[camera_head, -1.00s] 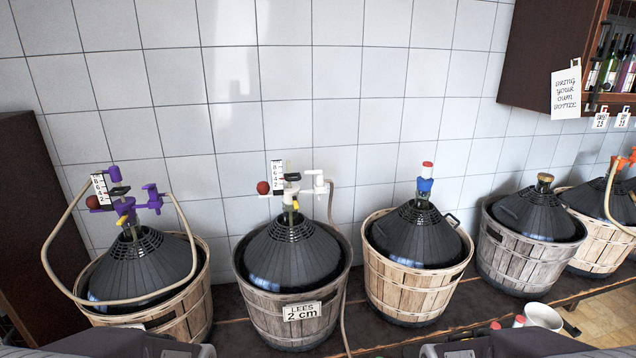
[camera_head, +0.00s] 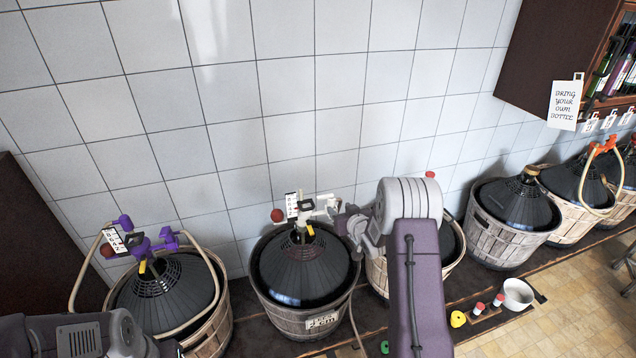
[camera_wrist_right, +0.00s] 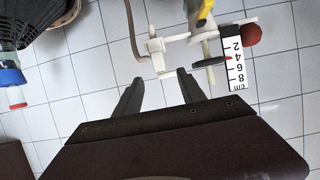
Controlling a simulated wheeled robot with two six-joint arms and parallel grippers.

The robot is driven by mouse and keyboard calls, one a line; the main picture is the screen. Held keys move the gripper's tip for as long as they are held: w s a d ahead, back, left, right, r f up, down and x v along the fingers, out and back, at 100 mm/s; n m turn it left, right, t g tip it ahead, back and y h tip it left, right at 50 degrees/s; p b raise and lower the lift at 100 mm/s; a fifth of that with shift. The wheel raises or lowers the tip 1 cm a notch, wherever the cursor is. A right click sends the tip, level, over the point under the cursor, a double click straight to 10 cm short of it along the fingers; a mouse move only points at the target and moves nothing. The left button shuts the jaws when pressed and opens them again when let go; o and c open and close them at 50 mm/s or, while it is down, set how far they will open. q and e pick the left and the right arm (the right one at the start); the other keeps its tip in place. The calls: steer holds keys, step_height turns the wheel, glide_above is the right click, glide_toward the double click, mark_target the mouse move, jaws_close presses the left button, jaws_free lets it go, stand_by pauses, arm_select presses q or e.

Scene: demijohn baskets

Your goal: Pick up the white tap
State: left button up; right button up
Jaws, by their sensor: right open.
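The white tap (camera_head: 325,206) is on the fittings at the top of the second demijohn from the left (camera_head: 304,268). In the right wrist view the white tap (camera_wrist_right: 160,52) sits just beyond my fingertips, upside down in the picture. My right gripper (camera_wrist_right: 160,84) is open and empty, with its two dark fingers pointing at the tap and a small gap left between them. In the head view my right gripper (camera_head: 350,222) is just right of the tap, partly hidden by my wrist. Only part of my left arm shows at lower left; its gripper is out of sight.
A red ball (camera_head: 277,215) and a scale card (camera_wrist_right: 237,58) sit left of the tap in the head view. A hose hangs below the tap. A demijohn with purple taps (camera_head: 165,285) stands left. My right arm covers part of the third demijohn. A tiled wall is behind.

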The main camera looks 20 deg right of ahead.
mark_target(332, 202)
steer(key=p+x, duration=0.1)
steer(key=x, duration=0.3)
steer(key=shift+w+a+p, duration=0.1)
steer(key=shift+w+p, duration=0.2)
steer(key=shift+w, duration=0.05)
steer(key=shift+f, duration=0.15)
steer(key=x, duration=0.1)
steer(key=p+x, duration=0.1)
steer(key=x, duration=0.1)
steer(key=p+x, duration=0.1)
steer(key=shift+w+d, duration=0.2)
steer(key=shift+d, duration=0.1)
steer(key=shift+w+f, duration=0.2)
arm_select(q)
steer(key=r, duration=0.4)
steer(key=shift+w, duration=0.2)
arm_select(e)
steer(key=shift+s+a, duration=0.15)
steer(key=shift+r, duration=0.1)
jaws_close()
